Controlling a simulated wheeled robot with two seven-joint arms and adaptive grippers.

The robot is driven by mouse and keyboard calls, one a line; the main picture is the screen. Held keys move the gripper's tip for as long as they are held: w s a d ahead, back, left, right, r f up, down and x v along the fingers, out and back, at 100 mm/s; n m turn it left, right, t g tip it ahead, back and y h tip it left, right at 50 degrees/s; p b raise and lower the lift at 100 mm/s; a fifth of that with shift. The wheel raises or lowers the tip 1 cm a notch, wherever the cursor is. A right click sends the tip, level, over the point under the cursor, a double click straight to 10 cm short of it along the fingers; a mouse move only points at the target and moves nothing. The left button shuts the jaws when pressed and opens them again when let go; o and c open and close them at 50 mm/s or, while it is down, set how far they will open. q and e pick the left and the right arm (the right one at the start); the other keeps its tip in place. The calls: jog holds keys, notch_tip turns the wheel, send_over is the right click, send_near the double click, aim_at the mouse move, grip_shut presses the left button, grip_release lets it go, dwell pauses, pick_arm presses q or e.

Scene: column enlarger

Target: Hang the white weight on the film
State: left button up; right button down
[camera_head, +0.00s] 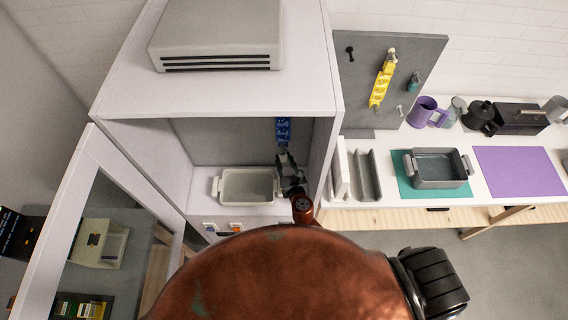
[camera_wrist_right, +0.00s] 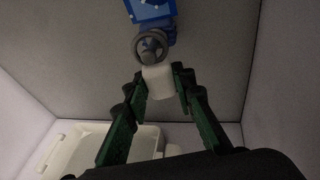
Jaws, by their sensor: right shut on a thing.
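The blue film (camera_head: 283,130) hangs inside the open cabinet, and its lower end shows in the right wrist view (camera_wrist_right: 150,10). The white weight (camera_wrist_right: 159,83) is between the fingertips of my right gripper (camera_wrist_right: 160,77), which is shut on it. A grey round ring or knob (camera_wrist_right: 150,44) sits at the top of the weight, just under the film's lower end. I cannot tell whether it is hooked on the film. In the head view my right gripper (camera_head: 288,164) is right below the film. My left gripper is not in view.
A white tray (camera_head: 219,187) stands on the cabinet floor left of my right gripper. Cabinet walls close in on both sides.

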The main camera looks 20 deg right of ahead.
jog(key=shift+w, duration=0.3)
jog(key=shift+w+d+f+b, duration=0.1)
jog(key=shift+w+f+b, duration=0.05)
jog(key=shift+f+b, duration=0.25)
jog(key=c, duration=1.5)
grip_release()
jog(key=shift+c, duration=0.2)
jog(key=shift+s+r, duration=0.1)
jog(key=shift+s, duration=0.35)
jog(key=shift+s+r+p, duration=0.2)
jog(key=shift+s+p, duration=0.25)
jog(key=shift+s, duration=0.25)
jog(key=shift+s, duration=0.3)
jog(key=shift+s+r, duration=0.15)
jog(key=shift+s, duration=0.2)
